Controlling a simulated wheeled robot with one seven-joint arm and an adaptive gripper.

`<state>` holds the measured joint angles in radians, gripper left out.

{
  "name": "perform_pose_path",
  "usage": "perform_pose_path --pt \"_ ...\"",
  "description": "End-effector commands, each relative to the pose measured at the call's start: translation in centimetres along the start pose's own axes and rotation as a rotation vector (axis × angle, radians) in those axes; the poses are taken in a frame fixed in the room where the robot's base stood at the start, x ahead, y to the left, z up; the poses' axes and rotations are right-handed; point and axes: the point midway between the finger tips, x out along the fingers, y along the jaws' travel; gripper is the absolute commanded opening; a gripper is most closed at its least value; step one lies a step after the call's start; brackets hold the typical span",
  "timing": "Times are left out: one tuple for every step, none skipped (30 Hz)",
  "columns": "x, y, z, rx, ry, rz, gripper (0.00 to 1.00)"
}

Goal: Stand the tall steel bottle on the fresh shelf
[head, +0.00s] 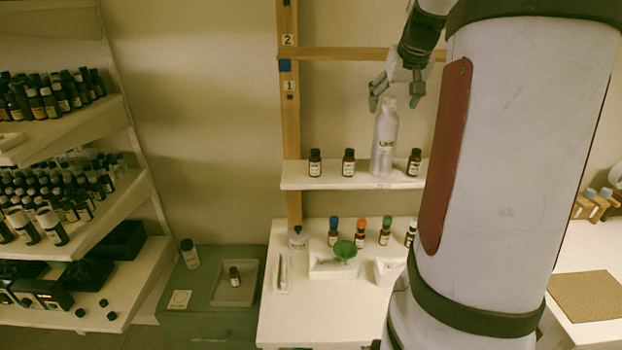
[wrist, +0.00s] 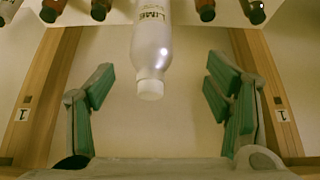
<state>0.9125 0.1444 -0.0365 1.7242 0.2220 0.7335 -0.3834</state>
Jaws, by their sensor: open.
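The tall steel bottle (head: 384,140) stands upright on the white wall shelf (head: 340,177), between small brown bottles. Its label reads LIME in the wrist view, where the bottle (wrist: 151,45) hangs into the picture from the top with its white cap towards me. My gripper (head: 394,100) is above the bottle in the head view, with its fingers apart near the cap. In the wrist view my gripper (wrist: 162,95) is open and empty, its green pads wide on both sides of the cap, not touching it. I cannot tell which shelf is the fresh one.
Small brown bottles (head: 348,162) flank the tall bottle. Below, a white table (head: 300,310) holds dropper bottles and a green funnel (head: 345,250). A grey cabinet (head: 215,290) with a tray and a full bottle rack (head: 75,225) stand left. A wooden rail (head: 340,54) runs above the shelf.

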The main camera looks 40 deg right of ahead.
Motion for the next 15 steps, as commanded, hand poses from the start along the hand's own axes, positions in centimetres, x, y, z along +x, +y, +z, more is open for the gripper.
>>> perform_pose_path --pt "-0.9 -2.1 0.3 -0.023 0.002 -0.016 0.72" --pt "-1.5 -3.4 0.7 -0.037 0.001 -0.027 0.72" --pt "-2.4 -5.6 1.5 -0.062 -0.001 -0.044 0.72" --pt "-3.2 -7.4 2.2 -0.082 -0.003 -0.059 0.72" --pt "-4.2 -9.2 3.1 -0.106 -0.007 -0.075 0.72" --pt "-5.4 -11.8 4.6 -0.138 -0.012 -0.098 0.72" --pt "-6.4 -13.6 5.9 -0.164 -0.016 -0.115 0.72" --pt "-7.4 -15.3 7.3 -0.189 -0.020 -0.131 0.72" --pt "-8.7 -17.4 9.2 -0.223 -0.026 -0.152 0.72" --pt "-9.6 -18.7 10.8 -0.247 -0.031 -0.168 0.72" --pt "-10.5 -19.9 12.3 -0.274 -0.034 -0.183 0.72" --pt "-11.6 -21.4 14.5 -0.307 -0.040 -0.203 0.72" --pt "-12.3 -22.3 16.2 -0.332 -0.044 -0.217 0.72" --pt "-13.1 -23.1 17.9 -0.359 -0.048 -0.231 0.72" --pt "-14.0 -24.0 20.1 -0.391 -0.052 -0.249 0.72"
